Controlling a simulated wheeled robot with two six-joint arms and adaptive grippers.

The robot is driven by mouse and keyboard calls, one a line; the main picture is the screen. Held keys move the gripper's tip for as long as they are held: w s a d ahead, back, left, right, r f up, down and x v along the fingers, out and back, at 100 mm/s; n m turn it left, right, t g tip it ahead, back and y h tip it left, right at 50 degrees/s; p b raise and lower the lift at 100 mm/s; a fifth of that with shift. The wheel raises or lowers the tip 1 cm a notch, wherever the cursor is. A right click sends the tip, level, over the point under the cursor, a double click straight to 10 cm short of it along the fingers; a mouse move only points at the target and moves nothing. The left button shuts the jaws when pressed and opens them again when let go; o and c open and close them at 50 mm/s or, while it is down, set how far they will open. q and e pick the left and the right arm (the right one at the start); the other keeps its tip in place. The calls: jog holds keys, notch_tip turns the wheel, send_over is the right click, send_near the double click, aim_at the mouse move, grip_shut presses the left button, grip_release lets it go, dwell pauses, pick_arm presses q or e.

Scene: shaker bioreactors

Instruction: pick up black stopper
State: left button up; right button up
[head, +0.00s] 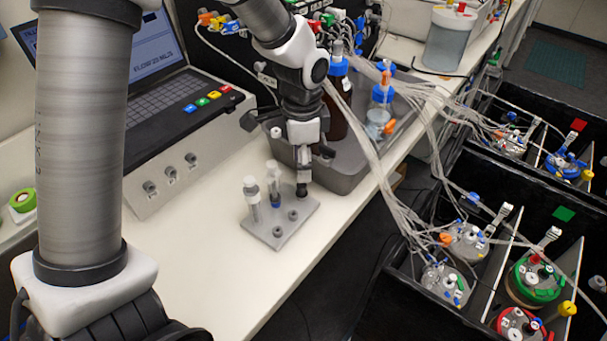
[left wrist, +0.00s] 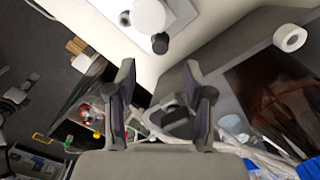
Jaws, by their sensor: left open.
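The small black stopper (head: 302,190) shows at the back right edge of the light grey rack plate (head: 267,238) in the head view. In the left wrist view the black stopper (left wrist: 160,43) lies just beyond the fingertips, roughly in line with the gap between them. My left gripper (head: 303,163) points down above the stopper. In the left wrist view its two fingers (left wrist: 158,72) are spread with nothing held at their tips. What lies directly under the stopper is hard to make out. My right gripper is not in view.
Capped vials (head: 252,197) stand in the plate to the left of the gripper. A grey tub (head: 345,180) with bottles is close behind and right. A laptop station (head: 190,130) stands at left. Tubing runs right to bioreactors (head: 535,280). The front bench is clear.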

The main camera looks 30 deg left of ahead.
aim_at(301, 185)
pick_arm(q)
notch_tip(301, 185, down, 6)
jog(key=shift+s+a+r+p, duration=0.1)
jog(key=shift+r+p, duration=0.15)
jog(key=shift+p, duration=0.1)
jog(key=shift+f, duration=0.45)
jog(key=shift+r, duration=0.15)
jog(key=c, duration=0.9)
jog(key=shift+o, duration=0.2)
